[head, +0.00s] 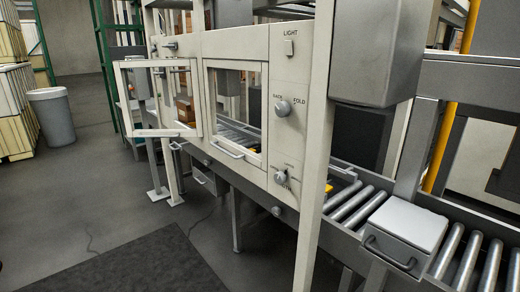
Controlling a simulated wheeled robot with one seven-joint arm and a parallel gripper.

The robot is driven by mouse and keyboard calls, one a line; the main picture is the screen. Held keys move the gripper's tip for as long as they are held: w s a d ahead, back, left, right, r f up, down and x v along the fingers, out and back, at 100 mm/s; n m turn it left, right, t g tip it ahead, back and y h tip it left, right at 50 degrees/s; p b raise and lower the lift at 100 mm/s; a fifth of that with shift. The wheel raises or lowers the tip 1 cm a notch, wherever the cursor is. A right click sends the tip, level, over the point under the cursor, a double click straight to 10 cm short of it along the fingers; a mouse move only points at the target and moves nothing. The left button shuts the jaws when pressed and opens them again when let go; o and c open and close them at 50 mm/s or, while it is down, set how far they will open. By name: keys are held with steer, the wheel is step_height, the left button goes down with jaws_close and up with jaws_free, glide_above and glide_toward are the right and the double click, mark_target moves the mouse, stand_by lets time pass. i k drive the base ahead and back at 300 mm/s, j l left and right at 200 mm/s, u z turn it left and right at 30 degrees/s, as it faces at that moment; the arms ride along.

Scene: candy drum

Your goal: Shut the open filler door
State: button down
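The open filler door appears to be the white-framed panel (160,132) at the left of the cream machine front, in the head view. It is swung out from the machine front, and the floor and a brown box show through its frame. My gripper is not in view.
Knobs (283,108) and a light switch (289,47) are on the machine's right panel. A roller conveyor (355,205) with a grey handled box (407,228) runs at the right. A grey bin (52,117) and stacked crates (18,108) stand at the left. The floor before the open panel is clear.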

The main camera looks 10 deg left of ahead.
mark_target(119, 67)
steer(key=i+j, duration=0.2)
steer(key=j, duration=0.15)
steer(key=i+j, duration=0.2)
steer(key=j, duration=0.2)
steer(key=i+j, duration=0.2)
steer(key=j, duration=0.15)
steer(key=i+j, duration=0.2)
steer(key=j, duration=0.2)
steer(key=i+j, duration=0.2)
steer(key=j, duration=0.15)
steer(key=i+j, duration=0.2)
steer(key=j, duration=0.15)
